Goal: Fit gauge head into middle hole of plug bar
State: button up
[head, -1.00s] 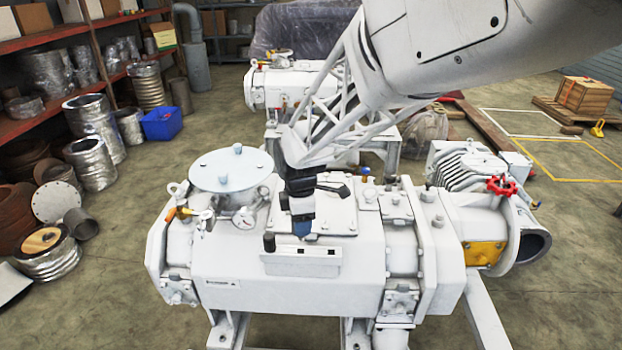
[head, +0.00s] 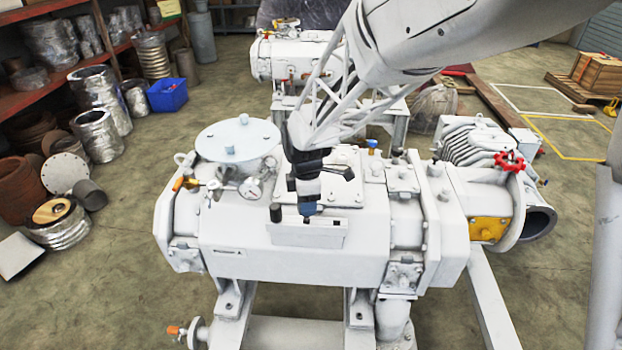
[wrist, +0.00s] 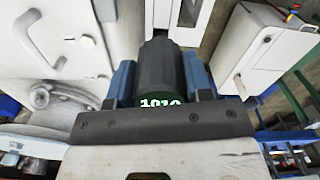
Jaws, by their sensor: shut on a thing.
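The gauge head (wrist: 160,65) is a dark grey cylinder with a lit display reading 1010 in the wrist view. My gripper (head: 307,208) is shut on it, with a blue finger on each side. In the head view the plug bar (head: 320,238) is a pale bar on the front of the white pump. A black upright piece (head: 275,213) stands at its left end. My gripper points down over the middle of the bar. A small dark tip shows below the fingers, at or just above the bar's top. The middle hole is hidden, so I cannot tell whether they touch.
The white pump (head: 300,265) fills the middle. A round flanged lid (head: 238,142) and a dial gauge (head: 253,191) stand left of my gripper. A red handwheel (head: 509,161) is at the right. A second pump (head: 290,60) stands behind. The space in front of the bar is clear.

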jog(key=shift+f, duration=0.55)
jog(key=o, duration=1)
notch_tip(320, 180, up, 13)
jog(key=shift+r, duration=0.1)
dwell(0.5)
dwell(0.5)
